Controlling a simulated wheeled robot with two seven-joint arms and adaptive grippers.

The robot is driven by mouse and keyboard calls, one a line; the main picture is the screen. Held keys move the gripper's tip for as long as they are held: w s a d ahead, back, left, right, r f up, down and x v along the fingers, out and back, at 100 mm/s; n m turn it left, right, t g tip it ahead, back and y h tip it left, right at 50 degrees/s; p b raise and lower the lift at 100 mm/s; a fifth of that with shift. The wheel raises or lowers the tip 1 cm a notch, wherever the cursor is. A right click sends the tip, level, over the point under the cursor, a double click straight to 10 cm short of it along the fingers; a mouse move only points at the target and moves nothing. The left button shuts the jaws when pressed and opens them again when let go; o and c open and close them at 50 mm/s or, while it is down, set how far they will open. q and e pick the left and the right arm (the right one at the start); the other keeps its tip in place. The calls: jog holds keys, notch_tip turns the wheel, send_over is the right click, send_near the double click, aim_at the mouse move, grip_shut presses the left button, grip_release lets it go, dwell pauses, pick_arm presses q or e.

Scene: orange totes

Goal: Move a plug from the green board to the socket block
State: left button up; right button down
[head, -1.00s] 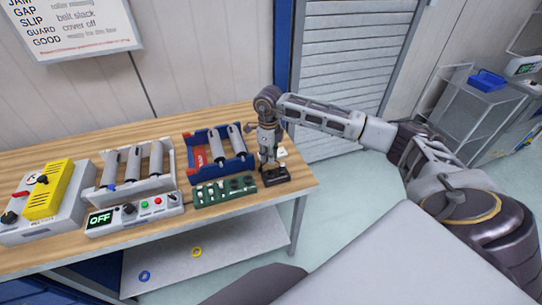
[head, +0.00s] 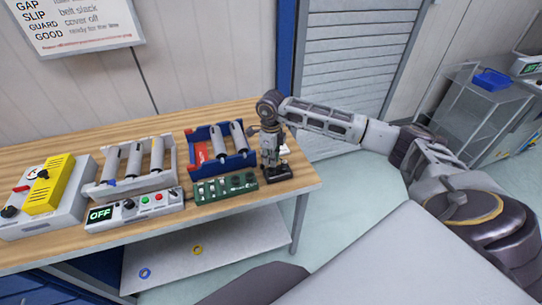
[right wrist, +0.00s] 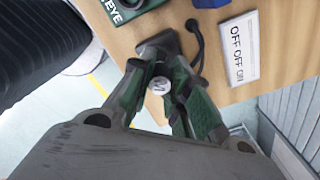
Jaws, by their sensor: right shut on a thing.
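The green board (head: 226,189) lies near the front edge of the wooden table, with several pale plugs on its left part. The dark socket block (head: 277,175) sits just right of it. My right gripper (head: 271,164) points down over the block. In the right wrist view my right gripper (right wrist: 158,98) is shut on a whitish plug (right wrist: 158,86) marked with a letter like M. The socket block (right wrist: 160,45) shows just beyond the plug; I cannot tell whether the plug is seated in it. The green board's corner (right wrist: 122,8) shows at the top. My left gripper is out of view.
A blue tray of rollers (head: 213,172) stands behind the green board. A white tray of rollers (head: 129,187), a control box reading OFF (head: 130,212) and a yellow-topped box (head: 45,200) are left. A black cable (right wrist: 198,50) curves beside the block.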

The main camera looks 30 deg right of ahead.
jog(key=shift+f+b, duration=0.35)
jog(key=shift+f, duration=0.6)
jog(key=shift+f+b, duration=0.85)
jog(key=shift+f, duration=0.3)
dwell(0.9)
jog(key=c, duration=1.3)
grip_release()
jog(key=shift+r, duration=0.15)
jog(key=shift+r, duration=5.9)
